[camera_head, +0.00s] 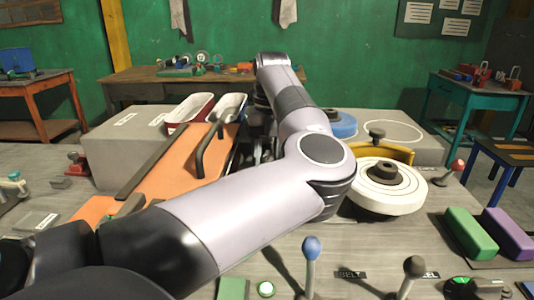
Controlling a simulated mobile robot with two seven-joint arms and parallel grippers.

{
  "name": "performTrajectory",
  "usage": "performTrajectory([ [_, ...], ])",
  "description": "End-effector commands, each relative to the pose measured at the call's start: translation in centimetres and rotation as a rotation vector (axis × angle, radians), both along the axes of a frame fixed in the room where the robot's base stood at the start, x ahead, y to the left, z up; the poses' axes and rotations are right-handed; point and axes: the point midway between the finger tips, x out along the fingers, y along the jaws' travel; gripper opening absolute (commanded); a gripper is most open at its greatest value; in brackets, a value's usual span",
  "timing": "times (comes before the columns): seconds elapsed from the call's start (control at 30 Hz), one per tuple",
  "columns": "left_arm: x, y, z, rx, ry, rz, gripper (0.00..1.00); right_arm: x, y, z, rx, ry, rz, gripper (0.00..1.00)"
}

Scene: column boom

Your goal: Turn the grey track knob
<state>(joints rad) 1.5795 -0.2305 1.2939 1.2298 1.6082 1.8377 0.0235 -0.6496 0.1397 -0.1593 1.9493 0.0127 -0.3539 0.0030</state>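A dark grey ball-topped lever (413,266) stands at the front right of the bench, beside a label I cannot fully read. A small dark knob (376,131) sits on a yellow curved piece behind the white round disc (384,188). I cannot tell for sure which one is the grey track knob. One arm of mine crosses the view from the lower left to the middle, then reaches back and bends down. Dark parts of my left gripper (264,148) show beyond its elbow, mostly hidden by the arm; its fingertips cannot be made out. My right gripper is not in view.
A green block (470,232) and a purple block (509,233) lie at right. An orange ramp (175,172) with red and white trays (190,111) is at left.

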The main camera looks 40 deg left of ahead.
Motion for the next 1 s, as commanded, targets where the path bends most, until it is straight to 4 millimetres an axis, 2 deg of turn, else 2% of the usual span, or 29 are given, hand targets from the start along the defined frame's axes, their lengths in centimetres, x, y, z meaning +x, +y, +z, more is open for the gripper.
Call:
performTrajectory([
  [0.13, 0.0, -0.1, 0.1, -0.001, -0.001, 0.000, 0.10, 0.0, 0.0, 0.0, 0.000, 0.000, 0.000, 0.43],
  [0.17, 0.0, -0.1, 0.1, -0.001, -0.001, 0.000, 0.50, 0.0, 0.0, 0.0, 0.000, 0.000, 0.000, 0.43],
  [0.53, 0.1, 0.0, 0.5, 0.000, -0.001, 0.001, 0.51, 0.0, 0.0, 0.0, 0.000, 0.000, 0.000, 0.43],
  [0.83, 0.2, -0.1, 5.1, 0.001, -0.004, 0.000, 0.51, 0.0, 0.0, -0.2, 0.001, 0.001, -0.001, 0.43],
  [1.0, 0.3, -0.2, 6.9, 0.000, -0.001, 0.001, 0.51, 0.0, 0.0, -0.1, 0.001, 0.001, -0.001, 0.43],
])
